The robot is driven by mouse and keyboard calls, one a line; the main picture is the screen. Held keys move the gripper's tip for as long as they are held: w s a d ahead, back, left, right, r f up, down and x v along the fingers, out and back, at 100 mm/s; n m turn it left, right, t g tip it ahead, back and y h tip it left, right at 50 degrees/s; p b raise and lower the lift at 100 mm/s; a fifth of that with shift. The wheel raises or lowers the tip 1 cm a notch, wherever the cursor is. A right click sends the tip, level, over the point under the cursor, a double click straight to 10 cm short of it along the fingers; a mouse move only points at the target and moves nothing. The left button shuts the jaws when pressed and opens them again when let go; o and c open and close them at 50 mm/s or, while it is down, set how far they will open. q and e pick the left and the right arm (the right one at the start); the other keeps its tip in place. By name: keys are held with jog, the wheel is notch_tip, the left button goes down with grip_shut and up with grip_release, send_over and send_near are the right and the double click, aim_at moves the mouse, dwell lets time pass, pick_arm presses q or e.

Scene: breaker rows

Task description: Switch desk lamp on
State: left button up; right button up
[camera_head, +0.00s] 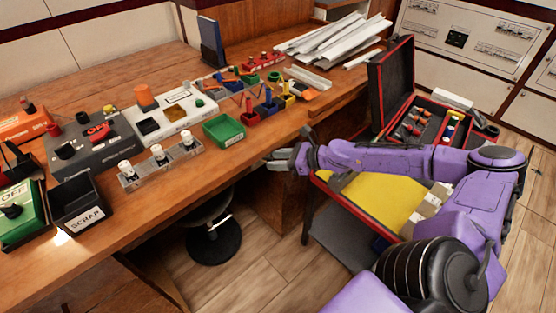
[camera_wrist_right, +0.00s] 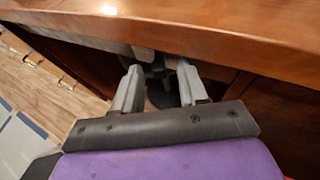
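No desk lamp can be made out in either view. On the desk at the left, a green box marked OFF (camera_head: 28,228) carries a black knob. Behind it, a grey box (camera_head: 88,150) carries a red switch marked OFF and a black knob. An orange box (camera_head: 22,126) sits at the far left edge. Which of these belongs to the lamp I cannot tell. My right gripper (camera_head: 277,160) is at the desk's front edge, well right of these boxes. In the right wrist view the gripper (camera_wrist_right: 160,92) is open and empty, its fingers close under the desk edge. My left gripper is not in view.
A black SCRAP bin (camera_head: 80,208), a clear block with white-topped pegs (camera_head: 160,165) and a green tray (camera_head: 224,131) line the desk front. A dark stool (camera_head: 214,240) stands below. A red-edged cart with a yellow mat (camera_head: 372,208) is under my right arm.

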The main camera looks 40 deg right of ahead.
jog(key=p+v, duration=0.7)
jog(key=v, duration=0.3)
jog(key=shift+s+d, duration=0.2)
jog(key=shift+s, duration=0.05)
